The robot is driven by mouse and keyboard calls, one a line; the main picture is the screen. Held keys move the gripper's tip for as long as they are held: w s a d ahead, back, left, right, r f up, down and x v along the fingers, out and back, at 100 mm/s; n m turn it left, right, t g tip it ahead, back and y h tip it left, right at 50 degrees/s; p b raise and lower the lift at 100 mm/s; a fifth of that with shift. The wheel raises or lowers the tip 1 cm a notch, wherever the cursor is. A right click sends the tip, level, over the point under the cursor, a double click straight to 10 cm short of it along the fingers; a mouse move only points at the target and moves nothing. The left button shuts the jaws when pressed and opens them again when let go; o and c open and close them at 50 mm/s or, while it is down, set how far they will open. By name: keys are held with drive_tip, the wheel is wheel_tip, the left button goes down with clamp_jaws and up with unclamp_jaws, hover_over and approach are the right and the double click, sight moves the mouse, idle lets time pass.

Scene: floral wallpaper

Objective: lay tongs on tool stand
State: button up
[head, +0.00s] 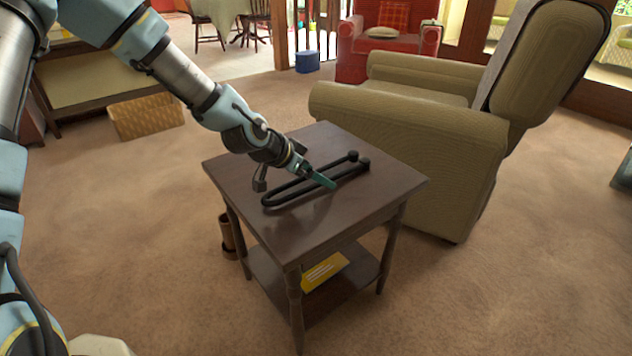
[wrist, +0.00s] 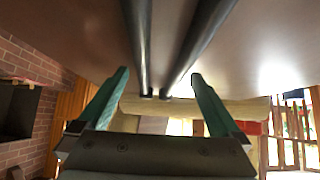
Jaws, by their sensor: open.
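The black tongs (head: 292,197), a long U shape with knobbed ends, lie on the dark wooden side table (head: 318,222). My gripper (head: 322,178) is over the middle of the tongs, pointing down and to the right. In the wrist view its green fingers (wrist: 160,73) are spread apart, with the two dark rods of the tongs (wrist: 142,45) running between and beyond the fingertips. The fingers are not closed on the rods, and I cannot tell whether they touch. I cannot make out a separate tool stand in either view.
A beige armchair (head: 420,135) stands close behind the table on the right. The table's lower shelf holds a yellow item (head: 325,270), and a brown pot (head: 228,238) is beside it. A wicker basket (head: 147,115) is at the back left. The carpet in front is clear.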

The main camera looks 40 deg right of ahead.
drive_tip(key=shift+d+f, duration=0.15)
clamp_jaws()
idle(0.8)
